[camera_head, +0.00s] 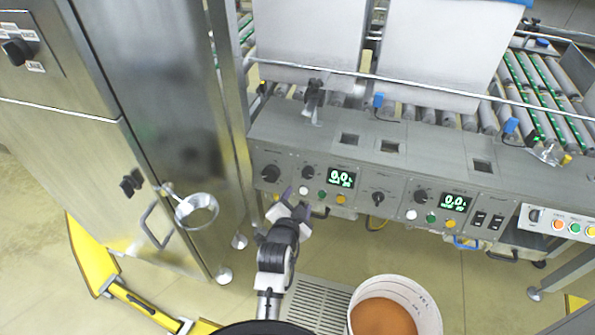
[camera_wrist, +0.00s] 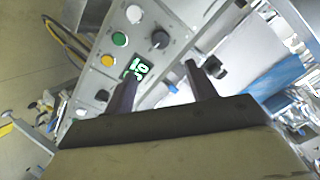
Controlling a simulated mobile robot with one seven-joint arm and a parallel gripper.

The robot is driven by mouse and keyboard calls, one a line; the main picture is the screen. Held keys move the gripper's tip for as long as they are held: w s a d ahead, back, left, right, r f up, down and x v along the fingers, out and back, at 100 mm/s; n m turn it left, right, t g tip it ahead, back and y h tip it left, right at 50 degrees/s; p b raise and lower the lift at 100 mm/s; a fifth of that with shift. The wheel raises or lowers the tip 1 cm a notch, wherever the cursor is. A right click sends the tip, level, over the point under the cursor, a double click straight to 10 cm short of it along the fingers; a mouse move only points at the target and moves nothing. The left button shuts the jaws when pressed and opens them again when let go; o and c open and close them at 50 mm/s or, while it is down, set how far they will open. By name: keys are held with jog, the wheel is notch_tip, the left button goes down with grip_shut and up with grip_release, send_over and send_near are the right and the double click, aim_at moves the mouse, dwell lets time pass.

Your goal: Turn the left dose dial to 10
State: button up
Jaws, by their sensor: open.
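My gripper (camera_head: 290,204) is in front of the panel's left part, below and left of the dial. In the wrist view the dial (camera_wrist: 160,39) lies beyond the spread fingertips of my open gripper (camera_wrist: 163,72), apart from them. The display (camera_wrist: 137,69) is partly behind the left finger there.
The panel (camera_head: 400,165) also has a black knob (camera_head: 271,173) at far left, a middle knob (camera_head: 378,199) and a right dose dial (camera_head: 420,196) with its own display. A steel cabinet (camera_head: 165,100) stands on the left. A white bucket (camera_head: 425,305) of orange-brown material is in front.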

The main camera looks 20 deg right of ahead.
aim_at(308, 174)
jog(key=x, duration=1.3)
jog(key=shift+w+d+p, duration=0.15)
jog(key=shift+d+p, duration=0.05)
jog(key=shift+p, duration=0.2)
jog(key=shift+r, duration=0.1)
jog(key=c, duration=1)
jog(key=shift+n, duration=0.3)
